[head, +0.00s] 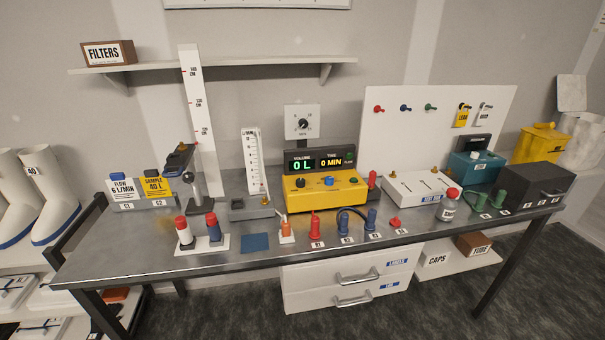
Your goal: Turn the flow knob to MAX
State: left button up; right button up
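A grey box with a white face and a dark round knob (303,123) stands upright at the back middle of the bench. Small marks ring the knob, but its labels are too small to read, so I cannot tell its setting. Below it, a dark display (320,162) reads "0 L" and "0 MIN". I cannot tell from lettering which one is the flow knob. Neither of my grippers is in view.
The grey bench (120,245) has free room at its front left. A tall flow tube (252,160) stands left of the yellow unit. Red and blue fittings (345,222) stand along the front. A white box (415,187) sits at right. A shelf (230,65) hangs above.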

aim_at(300, 183)
jog(key=i+l+u, duration=0.1)
jog(key=l, duration=0.3)
jog(key=i+l+u, duration=0.15)
jog(key=l, duration=0.2)
jog(key=i+l+u, duration=0.1)
jog(key=l, duration=0.3)
jog(key=i+l+u, duration=0.15)
jog(key=l, duration=0.3)
jog(key=i+l+u, duration=0.1)
jog(key=l, duration=0.3)
